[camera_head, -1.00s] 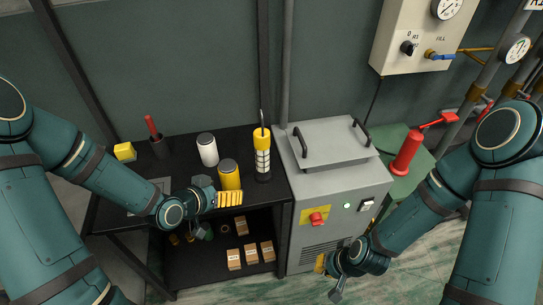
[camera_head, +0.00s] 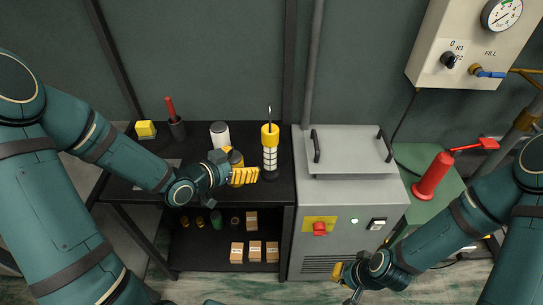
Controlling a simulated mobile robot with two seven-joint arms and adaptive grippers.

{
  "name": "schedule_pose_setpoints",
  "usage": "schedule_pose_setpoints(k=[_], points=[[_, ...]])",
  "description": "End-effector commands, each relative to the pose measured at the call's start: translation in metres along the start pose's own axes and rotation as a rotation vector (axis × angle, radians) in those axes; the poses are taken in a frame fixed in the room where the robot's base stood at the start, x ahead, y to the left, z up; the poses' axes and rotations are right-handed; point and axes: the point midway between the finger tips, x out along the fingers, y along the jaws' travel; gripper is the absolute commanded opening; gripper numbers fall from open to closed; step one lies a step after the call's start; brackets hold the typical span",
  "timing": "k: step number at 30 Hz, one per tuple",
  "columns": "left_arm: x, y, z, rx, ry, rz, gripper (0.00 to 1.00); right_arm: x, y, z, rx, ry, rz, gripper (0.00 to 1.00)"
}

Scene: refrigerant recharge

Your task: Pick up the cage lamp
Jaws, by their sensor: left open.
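The cage lamp (camera_head: 270,152) stands upright on the black table (camera_head: 138,196), near its right end. It has a yellow top with a hook and a pale caged body. My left gripper (camera_head: 246,176) is just left of the lamp and a little in front of it, its yellow fingers pointing right, open and apart from the lamp. My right gripper (camera_head: 345,280) hangs low in front of the grey machine, far from the lamp; its fingers are partly hidden and their opening is unclear.
A yellow block (camera_head: 145,130) and a dark cup (camera_head: 177,130) are further left. The grey machine (camera_head: 350,190) stands right of the lamp. Small boxes (camera_head: 254,250) lie on the lower shelf.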

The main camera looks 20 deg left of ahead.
Motion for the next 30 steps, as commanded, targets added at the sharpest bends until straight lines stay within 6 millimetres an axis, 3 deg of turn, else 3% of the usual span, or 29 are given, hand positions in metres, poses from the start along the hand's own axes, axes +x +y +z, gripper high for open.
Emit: schedule_pose_setpoints(k=[3, 7, 14, 24, 30], points=[[0.026, 0.001, 0.002, -0.001, 0.0, 0.004, 0.82, 0.006, 0.002, -0.001, 0.0, 0.003, 0.0, 0.0], [0.046, 0.001, 0.002, -0.001, -0.001, 0.002, 0.82, 0.009, 0.004, -0.001, 0.0, 0.005, 0.0, 0.0], [0.061, 0.0, 0.001, 0.0, 0.0, 0.001, 0.82, 0.011, 0.004, -0.002, 0.0, 0.007, 0.001, 0.0], [0.105, 0.0, -0.001, -0.001, -0.001, 0.001, 0.82, 0.02, 0.008, -0.003, -0.001, 0.011, 0.001, 0.0], [0.111, 0.001, -0.001, -0.001, -0.002, 0.0, 0.82, 0.02, 0.008, -0.003, -0.001, 0.012, 0.001, 0.0]])
